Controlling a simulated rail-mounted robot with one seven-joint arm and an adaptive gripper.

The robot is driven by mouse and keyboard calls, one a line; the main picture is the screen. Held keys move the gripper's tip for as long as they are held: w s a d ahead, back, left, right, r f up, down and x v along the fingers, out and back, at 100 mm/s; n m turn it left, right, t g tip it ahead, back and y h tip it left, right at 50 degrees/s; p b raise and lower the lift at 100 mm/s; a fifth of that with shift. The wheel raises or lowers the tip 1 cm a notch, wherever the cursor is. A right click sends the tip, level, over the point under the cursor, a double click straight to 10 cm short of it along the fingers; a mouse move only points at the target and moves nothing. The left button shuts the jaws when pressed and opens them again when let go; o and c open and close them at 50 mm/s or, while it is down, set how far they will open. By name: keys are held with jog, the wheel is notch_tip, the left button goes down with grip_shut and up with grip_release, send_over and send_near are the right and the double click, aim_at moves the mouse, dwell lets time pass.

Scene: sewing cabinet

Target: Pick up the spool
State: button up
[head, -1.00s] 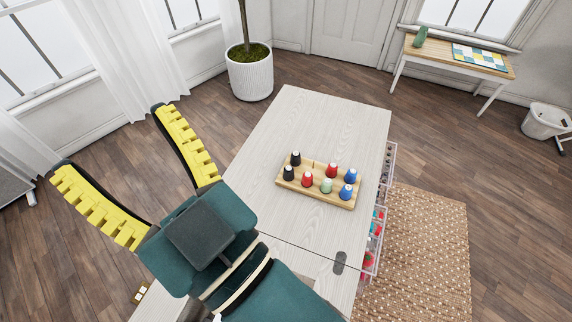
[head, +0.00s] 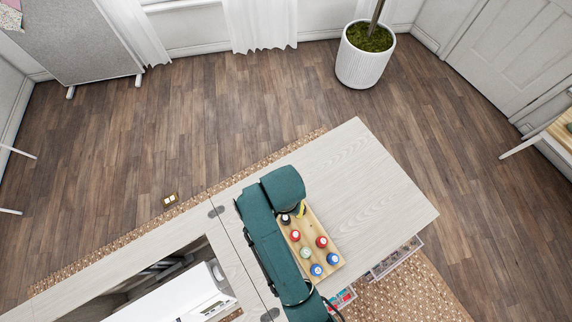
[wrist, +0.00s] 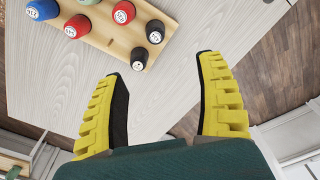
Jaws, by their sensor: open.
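Several spools stand upright on a wooden tray (head: 316,222) on the cabinet top. In the head view I see a dark spool (head: 286,219), two red spools (head: 321,241), a pale green spool (head: 306,252) and two blue spools (head: 332,259). The wrist view shows two black spools (wrist: 140,56) at the tray's near end, with red, green and blue ones behind. My gripper (wrist: 160,72) is open and empty; its yellow fingers are apart, short of the tray end in the wrist view. In the head view my arm mostly hides the gripper.
The pale cabinet top (head: 385,195) is clear to the right of the tray. An opening with a white sewing machine (head: 180,300) lies at the lower left. Clear drawers (head: 395,258) stick out from the front side. A potted plant (head: 364,58) stands on the floor behind.

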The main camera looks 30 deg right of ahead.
aim_at(285, 219)
jog(key=f, duration=0.3)
jog(key=f+b, duration=0.1)
jog(key=f, duration=0.3)
jog(key=f+b, duration=0.1)
jog(key=f, duration=0.2)
jog(key=shift+s+a+f, duration=0.1)
jog(key=shift+s+f, duration=0.25)
jog(key=f, duration=0.2)
jog(key=f+b, duration=0.1)
jog(key=f, duration=0.3)
jog(key=shift+w+d+f+b, duration=0.1)
jog(key=shift+w+d+b, duration=0.2)
jog(key=shift+b, duration=0.1)
jog(key=c, duration=1)
